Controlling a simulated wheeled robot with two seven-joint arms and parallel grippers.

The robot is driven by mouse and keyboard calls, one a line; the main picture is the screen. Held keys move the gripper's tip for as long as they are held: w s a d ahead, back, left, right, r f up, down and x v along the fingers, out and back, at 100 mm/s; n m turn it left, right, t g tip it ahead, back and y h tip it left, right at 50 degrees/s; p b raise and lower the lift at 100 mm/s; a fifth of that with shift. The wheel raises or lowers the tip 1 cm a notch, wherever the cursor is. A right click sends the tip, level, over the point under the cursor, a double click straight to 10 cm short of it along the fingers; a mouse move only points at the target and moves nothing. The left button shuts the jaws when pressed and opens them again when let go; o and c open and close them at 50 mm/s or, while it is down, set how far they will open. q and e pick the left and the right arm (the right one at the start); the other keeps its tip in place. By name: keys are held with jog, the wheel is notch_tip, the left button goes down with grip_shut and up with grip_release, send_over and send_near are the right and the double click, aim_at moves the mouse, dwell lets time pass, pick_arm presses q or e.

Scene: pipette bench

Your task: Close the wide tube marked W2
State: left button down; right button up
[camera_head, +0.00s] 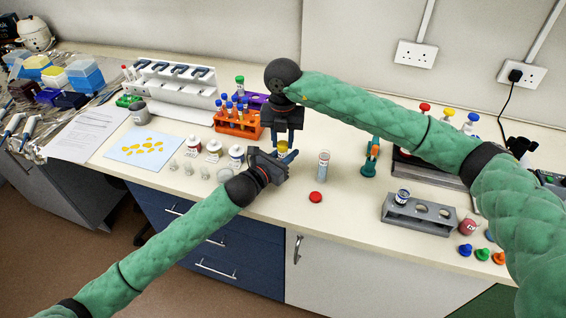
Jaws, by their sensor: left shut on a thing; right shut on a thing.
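My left gripper (280,163) and my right gripper (283,137) meet over the bench. The right one comes from above and is shut on a yellow cap (283,146). The left one, just below, is shut on a wide tube (282,156), mostly hidden by the fingers. The cap is at the tube's top; I cannot tell whether it is seated. The tube's marking is not readable, so I cannot confirm W2. Another clear tube (323,165) stands upright to the right. A wide tube (402,196) sits in the grey rack (420,227).
A red cap (316,197) lies near the front edge. Blue (465,250), green (482,254) and orange (498,258) stoppers lie at the right. An orange rack (237,130) with tubes and several small bottles stand left of my grippers. Bench is clear around the red cap.

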jog(key=o, duration=1.2)
jog(key=shift+c, duration=0.2)
jog(key=shift+r, duration=0.15)
notch_tip(320, 180, up, 12)
jog(key=shift+w, duration=0.1)
pick_arm(q)
jog(key=c, duration=1.1)
grip_release()
